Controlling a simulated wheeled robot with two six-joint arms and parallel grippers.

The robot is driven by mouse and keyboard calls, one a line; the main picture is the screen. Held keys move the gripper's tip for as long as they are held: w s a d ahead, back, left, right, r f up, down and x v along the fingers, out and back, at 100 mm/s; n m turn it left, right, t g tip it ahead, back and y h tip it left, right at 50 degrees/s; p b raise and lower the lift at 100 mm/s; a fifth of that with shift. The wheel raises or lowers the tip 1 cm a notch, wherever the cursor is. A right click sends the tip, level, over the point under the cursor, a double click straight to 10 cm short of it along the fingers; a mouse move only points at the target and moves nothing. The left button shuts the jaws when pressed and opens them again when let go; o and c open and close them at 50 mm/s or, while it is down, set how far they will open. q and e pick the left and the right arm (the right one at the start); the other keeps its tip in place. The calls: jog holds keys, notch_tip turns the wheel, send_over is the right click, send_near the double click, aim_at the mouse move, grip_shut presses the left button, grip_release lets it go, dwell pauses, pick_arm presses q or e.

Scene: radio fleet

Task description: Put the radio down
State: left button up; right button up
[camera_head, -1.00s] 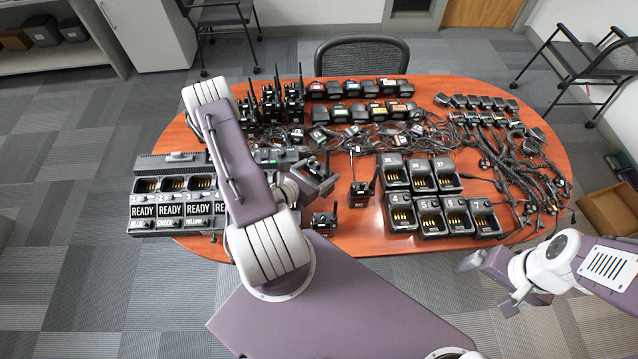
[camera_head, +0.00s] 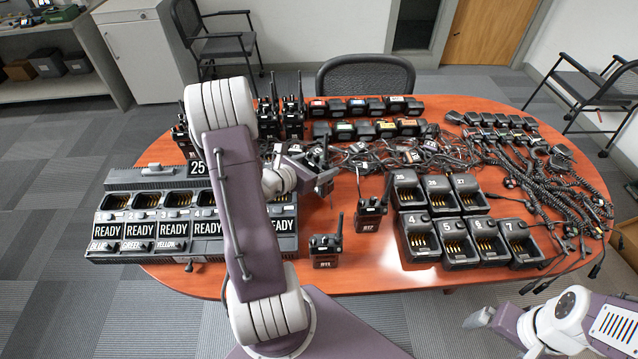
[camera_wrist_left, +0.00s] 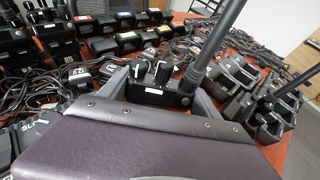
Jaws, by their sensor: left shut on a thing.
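My left gripper (camera_head: 312,178) is shut on a black radio (camera_head: 323,163) above the middle of the table. In the left wrist view the held radio (camera_wrist_left: 155,92) shows its top, with two knobs and a thick antenna rising to the right. Its lower body is hidden. Two other radios stand upright on the red-brown table (camera_head: 345,275) in front: one radio (camera_head: 370,222) marked 817 and a shorter-looking radio (camera_head: 325,252). My right gripper (camera_head: 480,318) is at the lower right, off the table's front edge; its fingers are unclear.
A multi-bay charger (camera_head: 150,179) with READY labels stands at the left, partly behind my left arm. Single chargers (camera_head: 420,238) stand right of centre. Upright radios (camera_head: 293,118), batteries (camera_head: 385,128) and tangled cables (camera_head: 550,190) fill the back and right. Bare tabletop shows near the front.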

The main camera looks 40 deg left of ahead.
aim_at(319, 172)
pick_arm(q)
jog(key=shift+w+a+f, duration=0.15)
jog(key=shift+w+a, duration=0.05)
jog(key=shift+a, duration=0.05)
notch_tip(319, 172, down, 3)
jog(key=shift+s+d+r+b, duration=0.1)
jog(key=shift+s+d+b, duration=0.05)
jog(key=shift+b, duration=0.15)
jog(key=shift+f, duration=0.6)
jog(key=o, duration=1.9)
jog(key=shift+c, duration=0.2)
